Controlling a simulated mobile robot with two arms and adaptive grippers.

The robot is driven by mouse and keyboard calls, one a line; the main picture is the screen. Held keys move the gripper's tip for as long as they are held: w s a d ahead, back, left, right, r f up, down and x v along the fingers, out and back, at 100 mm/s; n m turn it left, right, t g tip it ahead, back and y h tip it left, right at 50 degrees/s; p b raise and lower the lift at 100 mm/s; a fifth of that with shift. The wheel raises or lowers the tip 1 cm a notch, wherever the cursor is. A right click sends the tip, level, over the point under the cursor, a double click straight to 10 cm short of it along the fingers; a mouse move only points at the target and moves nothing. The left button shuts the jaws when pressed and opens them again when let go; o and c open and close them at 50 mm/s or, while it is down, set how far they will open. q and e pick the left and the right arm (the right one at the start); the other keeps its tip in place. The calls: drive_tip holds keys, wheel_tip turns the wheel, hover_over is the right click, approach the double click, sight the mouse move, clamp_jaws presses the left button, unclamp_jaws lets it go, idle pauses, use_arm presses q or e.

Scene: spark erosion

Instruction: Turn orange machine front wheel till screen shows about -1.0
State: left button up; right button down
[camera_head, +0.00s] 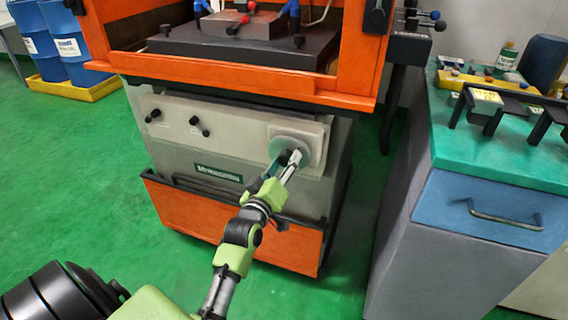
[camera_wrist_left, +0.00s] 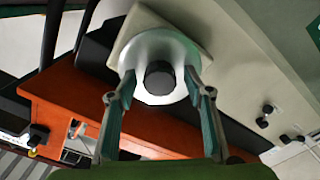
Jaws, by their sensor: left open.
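The orange machine (camera_head: 240,225) stands ahead in the head view, with a pale front panel. Its front wheel (camera_head: 291,146) is a grey-white disc at the right of that panel, with a dark knob. The wheel (camera_wrist_left: 184,52) and its black knob (camera_wrist_left: 159,78) show large in the left wrist view. My left gripper (camera_head: 285,162) is at the wheel. In the left wrist view my left gripper's fingers (camera_wrist_left: 160,88) are open, one on each side of the knob; whether they touch the wheel I cannot tell. The screen is not visible. My right gripper is not in view.
Two small black knobs (camera_head: 205,132) sit left on the panel. A grey cabinet (camera_head: 420,245) with a green top and blue drawer stands at right. Blue barrels (camera_head: 68,48) stand in a yellow tray (camera_head: 85,90) at back left. Green floor is clear at left.

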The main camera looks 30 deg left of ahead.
use_arm(q)
drive_tip(key=shift+s+d, duration=0.1)
drive_tip(key=shift+s, duration=0.15)
drive_tip(key=v, duration=1.1)
drive_tip(key=shift+s, duration=0.25)
drive_tip(key=shift+d, duration=0.15)
